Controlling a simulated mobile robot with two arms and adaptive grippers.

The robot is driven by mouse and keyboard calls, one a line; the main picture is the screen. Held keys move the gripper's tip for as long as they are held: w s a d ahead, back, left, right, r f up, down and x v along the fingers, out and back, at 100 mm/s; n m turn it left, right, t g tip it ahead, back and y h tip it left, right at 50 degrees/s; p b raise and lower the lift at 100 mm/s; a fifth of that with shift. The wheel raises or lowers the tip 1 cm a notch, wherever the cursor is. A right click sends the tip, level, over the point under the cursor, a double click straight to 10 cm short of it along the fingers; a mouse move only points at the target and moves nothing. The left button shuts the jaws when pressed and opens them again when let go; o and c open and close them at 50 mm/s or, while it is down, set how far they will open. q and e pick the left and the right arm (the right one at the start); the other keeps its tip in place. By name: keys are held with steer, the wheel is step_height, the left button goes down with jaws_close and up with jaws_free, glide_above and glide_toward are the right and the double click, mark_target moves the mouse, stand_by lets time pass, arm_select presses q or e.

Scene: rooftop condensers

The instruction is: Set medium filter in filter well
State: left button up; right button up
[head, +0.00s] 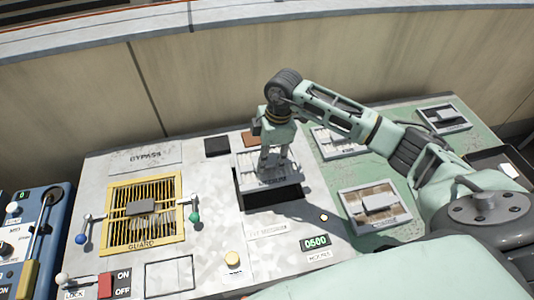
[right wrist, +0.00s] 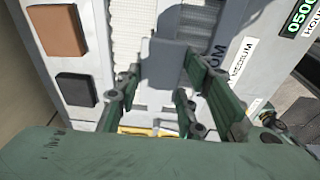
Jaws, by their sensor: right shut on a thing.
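The medium filter (head: 246,170) is a pale, pleated panel with a grey frame and a "MEDIUM" label. My right gripper (head: 277,161) is shut on its grey handle block, seen between the fingers in the right wrist view (right wrist: 168,68). The filter well (head: 272,199) is a dark rectangular opening in the grey console top. The filter is over the back part of the well, and the front part shows dark and empty. I cannot tell whether the filter's lower edge touches the well. My left gripper is not in view.
A yellow guard grille (head: 118,211) with levers stands left of the well. A brownish filter (head: 362,213), a pale one (head: 350,145) and a dark-framed one (head: 462,127) lie on the green surface to the right.

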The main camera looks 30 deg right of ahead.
steer(key=shift+f+b, duration=0.35)
steer(key=shift+f, duration=0.3)
step_height(320, 180, down, 11)
steer(key=b, duration=0.7)
steer(key=shift+f, duration=0.2)
steer(key=shift+f, duration=0.45)
stand_by(1.0)
steer(key=o, duration=1.4)
